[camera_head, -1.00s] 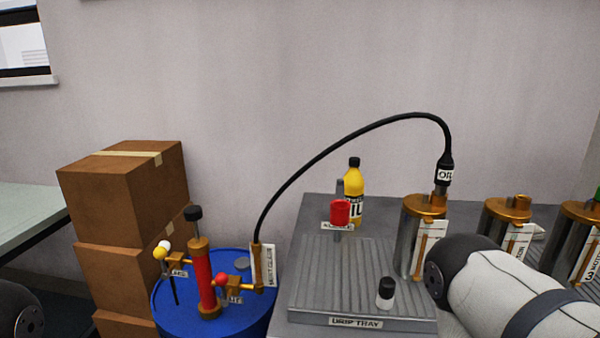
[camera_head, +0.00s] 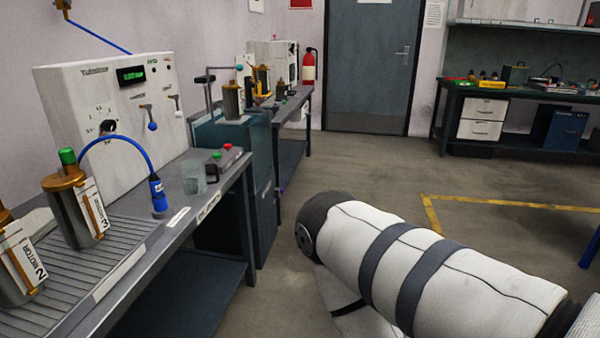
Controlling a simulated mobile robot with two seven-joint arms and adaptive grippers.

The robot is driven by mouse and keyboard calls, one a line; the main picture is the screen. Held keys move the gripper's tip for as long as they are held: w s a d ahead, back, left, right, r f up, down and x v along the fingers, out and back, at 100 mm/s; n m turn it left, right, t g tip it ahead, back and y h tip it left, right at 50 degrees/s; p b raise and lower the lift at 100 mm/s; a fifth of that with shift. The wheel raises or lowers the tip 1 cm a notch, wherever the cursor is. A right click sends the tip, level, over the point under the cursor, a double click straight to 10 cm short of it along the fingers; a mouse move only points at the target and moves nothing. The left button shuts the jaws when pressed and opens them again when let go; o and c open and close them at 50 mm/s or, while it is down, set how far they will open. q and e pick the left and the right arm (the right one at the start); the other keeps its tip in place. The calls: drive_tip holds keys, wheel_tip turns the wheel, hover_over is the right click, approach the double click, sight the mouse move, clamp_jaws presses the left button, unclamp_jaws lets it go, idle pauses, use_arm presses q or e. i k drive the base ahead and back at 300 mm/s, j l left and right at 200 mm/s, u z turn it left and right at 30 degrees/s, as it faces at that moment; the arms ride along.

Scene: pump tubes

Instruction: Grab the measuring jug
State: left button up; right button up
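A clear, greyish cup-like vessel (camera_head: 193,178), which looks like the measuring jug, stands upright on the grey workbench (camera_head: 190,215) in the left part of the view. It is near the bench's front edge, just right of a blue hose end. A white padded part of my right arm lies across the lower right, apart from the bench. Neither of my grippers is in view.
Metal cylinders labelled 2 (camera_head: 18,262) and 3 (camera_head: 78,207) stand left of the vessel. A blue hose (camera_head: 120,140) arches beside it, with a white control panel (camera_head: 85,95) behind. A button box (camera_head: 222,161) is to its right. Open floor (camera_head: 360,175) lies right of the bench.

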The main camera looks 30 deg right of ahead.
sight(192, 171)
drive_tip(key=z, duration=0.4)
drive_tip(key=i+l+u, duration=0.1)
drive_tip(key=l, duration=0.2)
drive_tip(key=i+l+u, duration=0.2)
drive_tip(key=i+l, duration=0.15)
drive_tip(key=l, duration=0.3)
drive_tip(key=i+l+u, duration=0.1)
drive_tip(key=l, duration=0.2)
drive_tip(key=i+l+u, duration=0.15)
drive_tip(key=l, duration=0.2)
